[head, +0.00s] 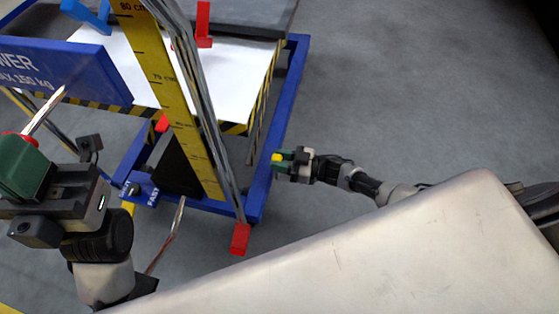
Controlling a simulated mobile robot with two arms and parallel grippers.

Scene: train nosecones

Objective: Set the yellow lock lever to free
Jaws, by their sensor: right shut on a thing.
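The gripper is just right of the blue frame (270,170) of a lift.
The lift has a yellow height scale (167,75), a white platform (240,75) and a blue sign panel (65,70). Red parts stand at its top (204,25) and foot (240,239). A blue box marked FAST (145,188) is low left. Grey floor at right is clear.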

